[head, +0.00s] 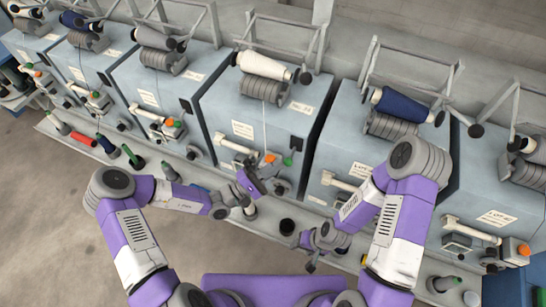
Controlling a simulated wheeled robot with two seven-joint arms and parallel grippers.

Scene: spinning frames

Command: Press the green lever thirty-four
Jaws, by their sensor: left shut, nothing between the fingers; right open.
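A small green lever (288,161) sits on the front of the middle spinning unit (232,112), beside an orange knob (269,158). The number on its label is too small to read. My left gripper (260,180) is shut and empty, just below and left of the green lever, in front of the same unit. I cannot tell whether it touches anything. My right gripper (311,262) is open and empty, lower and further right, near the front ledge. Its fingers are small and partly hidden by the wrist.
Similar units stand in a row on both sides, with yarn bobbins on top, such as a white one (264,66) and a navy one (403,105). A ledge (205,176) runs along the front with several spindles, including a green-topped one (133,157). Open floor (50,220) lies at left.

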